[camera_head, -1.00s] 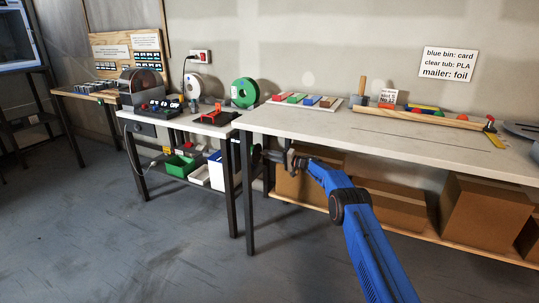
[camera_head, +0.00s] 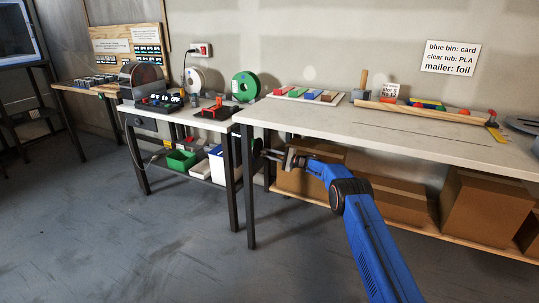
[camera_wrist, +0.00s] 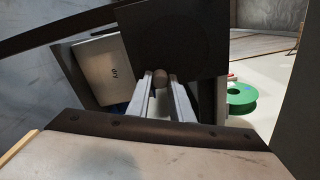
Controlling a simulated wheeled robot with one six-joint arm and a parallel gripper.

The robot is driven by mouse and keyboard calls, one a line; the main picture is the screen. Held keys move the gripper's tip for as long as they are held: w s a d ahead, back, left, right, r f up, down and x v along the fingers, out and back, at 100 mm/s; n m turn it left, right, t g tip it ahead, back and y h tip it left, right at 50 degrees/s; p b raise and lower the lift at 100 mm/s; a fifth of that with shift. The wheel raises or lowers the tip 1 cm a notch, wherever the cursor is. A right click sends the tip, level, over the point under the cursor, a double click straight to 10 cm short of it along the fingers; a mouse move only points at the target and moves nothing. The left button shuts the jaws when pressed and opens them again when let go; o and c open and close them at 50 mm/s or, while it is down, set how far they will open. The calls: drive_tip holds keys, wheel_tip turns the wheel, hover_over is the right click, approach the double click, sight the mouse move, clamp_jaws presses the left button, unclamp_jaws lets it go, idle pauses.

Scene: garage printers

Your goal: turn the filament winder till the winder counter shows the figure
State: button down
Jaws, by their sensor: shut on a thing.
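My gripper (camera_head: 281,158) is in front of the long bench's left end, below its top, in the head view. In the wrist view its two grey fingers (camera_wrist: 160,92) are closed on a small rounded brown knob (camera_wrist: 160,77), which I take for the winder's handle. A dark square plate (camera_wrist: 172,35) stands behind the knob. In the head view a dark round part (camera_head: 258,152), perhaps of the winder, shows by the bench leg. A pale panel (camera_wrist: 101,70) with small dark marks is left of the fingers; I cannot read a counter figure.
The long bench (camera_head: 330,119) is above my gripper, with cardboard boxes (camera_head: 487,205) on its lower shelf. A smaller table (camera_head: 190,119) at left carries a green spool (camera_head: 245,86), also in the wrist view (camera_wrist: 242,98). The floor in front is clear.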

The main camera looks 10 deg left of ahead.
idle(0.4)
drive_tip(key=c, duration=1.6)
unclamp_jaws()
drive_tip(key=v, duration=1.7)
drive_tip(key=shift+s+d, duration=0.1)
drive_tip(key=shift+d, duration=0.05)
drive_tip(key=shift+c, duration=0.4)
